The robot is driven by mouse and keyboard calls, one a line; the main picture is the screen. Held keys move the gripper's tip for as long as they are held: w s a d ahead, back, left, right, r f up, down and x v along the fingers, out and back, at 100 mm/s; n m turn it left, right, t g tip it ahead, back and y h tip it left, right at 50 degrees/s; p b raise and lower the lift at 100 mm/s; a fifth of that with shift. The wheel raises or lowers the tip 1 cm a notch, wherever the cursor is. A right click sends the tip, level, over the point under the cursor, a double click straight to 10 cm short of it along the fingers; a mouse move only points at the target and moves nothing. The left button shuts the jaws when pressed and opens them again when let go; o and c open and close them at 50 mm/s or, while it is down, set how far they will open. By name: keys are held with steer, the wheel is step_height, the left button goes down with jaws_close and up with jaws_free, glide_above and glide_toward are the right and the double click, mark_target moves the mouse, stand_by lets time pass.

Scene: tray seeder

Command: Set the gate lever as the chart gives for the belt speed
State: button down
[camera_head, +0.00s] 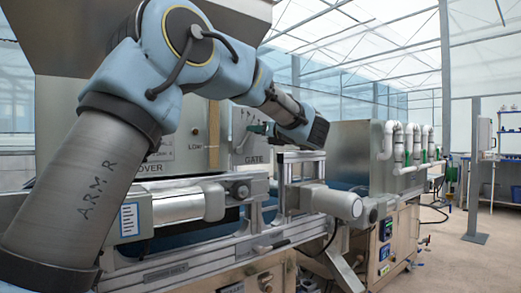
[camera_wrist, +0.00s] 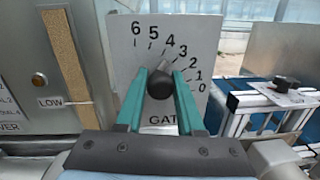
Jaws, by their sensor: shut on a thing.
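The gate lever's black knob (camera_wrist: 160,84) sits between the two teal fingers of my gripper (camera_wrist: 160,78) in the wrist view. The gripper is shut on it. The grey gate plate (camera_wrist: 118,75) carries a curved scale from 0 at right to 6 at upper left. Which number the lever marks I cannot tell. In the head view my gripper (camera_head: 259,128) is at the gate plate (camera_head: 239,122), small and partly behind my wrist. A blue-edged chart sheet (camera_head: 130,220) is on the machine front, its text unreadable.
A panel with a LOW mark (camera_wrist: 50,102) and a tan vertical strip (camera_wrist: 66,55) stands left of the plate. A metal frame (camera_head: 300,170) stands to the right. A small display (camera_head: 386,229) is on a lower box, too small to read. My arm crosses the head view.

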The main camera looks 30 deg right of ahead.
steer(key=shift+a+n+b, duration=0.2)
steer(key=shift+n+b, duration=0.2)
steer(key=shift+b, duration=0.4)
steer(key=shift+s+r, duration=0.1)
steer(key=shift+r, duration=0.1)
steer(key=c, duration=0.5)
jaws_free()
steer(key=shift+a, duration=0.1)
steer(key=shift+c, duration=0.2)
steer(key=s+d+b, duration=0.1)
steer(key=s+b, duration=0.1)
steer(key=s, duration=0.8)
steer(key=shift+s+d+f, duration=0.15)
steer(key=shift+s+f, duration=0.2)
steer(key=shift+f, duration=0.05)
